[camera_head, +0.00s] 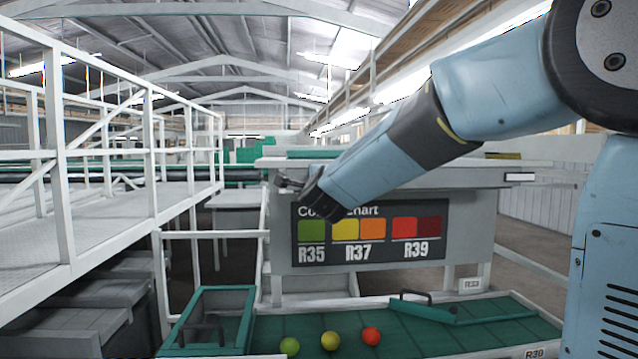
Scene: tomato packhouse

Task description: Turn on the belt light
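My gripper (290,184) is at the end of my blue arm, in front of the upper left corner of the grey panel with the colour chart (368,236). It is small and dark in the view, and I cannot tell whether its fingers are open or shut. Nothing is clearly seen in it. The green belt (390,340) runs along the bottom of the view, below and apart from my gripper. I cannot make out a belt light or its switch; my arm hides part of the panel and chart.
A green tomato (289,346), a yellow one (331,341) and a red one (371,335) lie on the belt. A green-framed bin (246,318) stands at its left. A green bar with a black handle (422,308) lies at right. A white railing (62,150) fills the left.

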